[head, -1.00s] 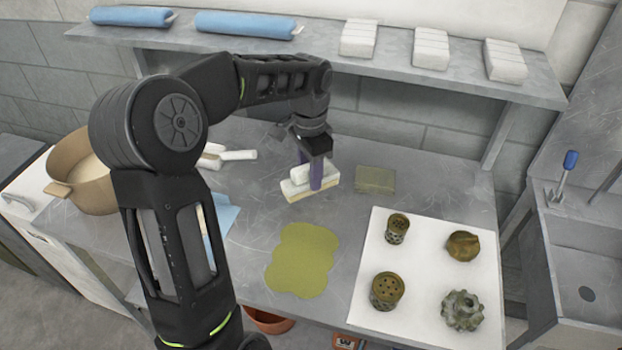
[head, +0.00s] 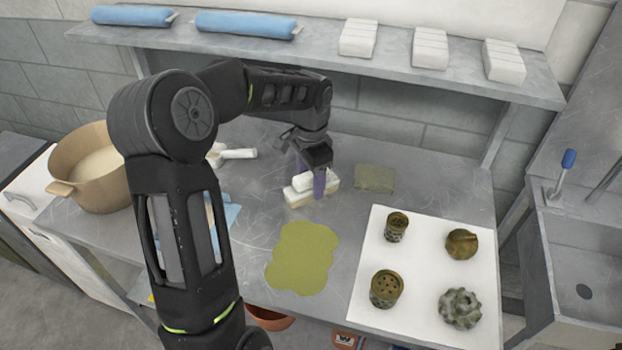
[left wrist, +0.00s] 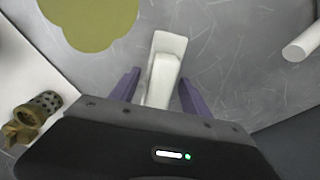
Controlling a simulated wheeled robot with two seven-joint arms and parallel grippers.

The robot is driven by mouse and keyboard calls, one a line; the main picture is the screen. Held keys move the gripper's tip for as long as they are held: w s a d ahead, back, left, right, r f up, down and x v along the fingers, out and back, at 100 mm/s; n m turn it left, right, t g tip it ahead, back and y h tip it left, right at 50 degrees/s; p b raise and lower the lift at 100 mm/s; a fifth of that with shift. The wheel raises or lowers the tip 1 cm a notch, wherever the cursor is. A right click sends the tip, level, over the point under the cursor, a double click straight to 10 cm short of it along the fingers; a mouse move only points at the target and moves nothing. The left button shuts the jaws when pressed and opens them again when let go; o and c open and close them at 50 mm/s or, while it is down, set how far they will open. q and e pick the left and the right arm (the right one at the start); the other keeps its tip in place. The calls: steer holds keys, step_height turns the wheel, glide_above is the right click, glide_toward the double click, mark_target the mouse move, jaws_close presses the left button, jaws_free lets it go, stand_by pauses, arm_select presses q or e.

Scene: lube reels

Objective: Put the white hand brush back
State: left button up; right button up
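The white hand brush (head: 297,196), a white block-shaped body with a cream underside, lies on the metal bench behind the olive-green patch. It also shows in the left wrist view (left wrist: 163,75), reaching from between the fingers. My left gripper (head: 312,178) is over it, its two purple fingers on either side of the raised white grip. In the left wrist view my left gripper (left wrist: 158,92) is open, with visible gaps between the fingers and the brush. My right gripper is not in view.
An olive-green patch (head: 303,258) lies in front. A white mat (head: 419,258) at right holds several dirty metal parts. A greenish pad (head: 375,179) lies right of the brush, a white-handled tool (head: 238,154) left. A shelf (head: 330,58) overhangs the back. A tan pot (head: 92,168) stands left.

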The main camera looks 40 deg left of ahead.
mark_target(311, 174)
arm_select(q)
steer(key=shift+o, duration=0.3)
steer(key=shift+r, duration=0.1)
steer(key=shift+r, duration=0.2)
step_height(311, 174, up, 12)
steer(key=shift+b, duration=0.3)
steer(key=shift+f, duration=0.15)
stand_by(0.3)
